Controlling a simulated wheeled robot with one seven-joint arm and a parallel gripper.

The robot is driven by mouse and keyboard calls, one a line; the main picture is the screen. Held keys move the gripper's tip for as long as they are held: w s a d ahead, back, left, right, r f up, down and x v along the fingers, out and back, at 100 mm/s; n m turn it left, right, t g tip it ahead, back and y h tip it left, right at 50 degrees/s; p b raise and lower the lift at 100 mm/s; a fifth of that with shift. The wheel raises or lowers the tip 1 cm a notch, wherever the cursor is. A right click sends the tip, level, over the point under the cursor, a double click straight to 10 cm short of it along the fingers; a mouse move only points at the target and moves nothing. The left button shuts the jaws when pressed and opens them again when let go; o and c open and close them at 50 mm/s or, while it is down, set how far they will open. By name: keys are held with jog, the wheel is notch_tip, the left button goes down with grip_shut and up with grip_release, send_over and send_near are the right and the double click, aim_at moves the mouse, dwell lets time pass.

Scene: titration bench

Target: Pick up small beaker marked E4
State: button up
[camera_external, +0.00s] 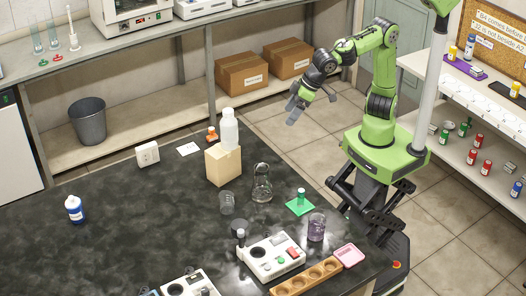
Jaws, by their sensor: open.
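On the dark bench, a small clear beaker (227,202) stands left of a clear flask (262,184). A second glass vessel (316,227) with purplish contents stands further right, near the white device. No E4 marking is readable on any of them at this size. My gripper (293,107) is open and empty, pointing down at the far side of the bench. It is in the air, apart from all the glassware.
A white bottle (229,130) stands on a wooden block (223,164) behind the beaker. A green plate (300,205), a white device (271,257), a wooden rack (308,277) and a pink item (349,255) lie to the right and front. The bench's left middle is mostly clear.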

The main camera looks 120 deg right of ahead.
jog(key=w+a+m+t+h+p, duration=0.1)
jog(key=w+a+t+h, duration=0.15)
jog(key=w+a, duration=0.4)
jog(key=w+a+m+t+h+p, duration=0.15)
jog(key=w+a+h, duration=0.25)
jog(key=w, duration=0.5)
send_near(220, 197)
jog(key=shift+w+d+f+n+t, duration=0.35)
jog(key=shift+d+f+n+t, duration=0.1)
jog(key=shift+f, duration=0.15)
jog(key=x, duration=0.6)
jog(key=shift+w+d, duration=0.1)
jog(key=shift+r, duration=0.1)
jog(key=c, duration=1.1)
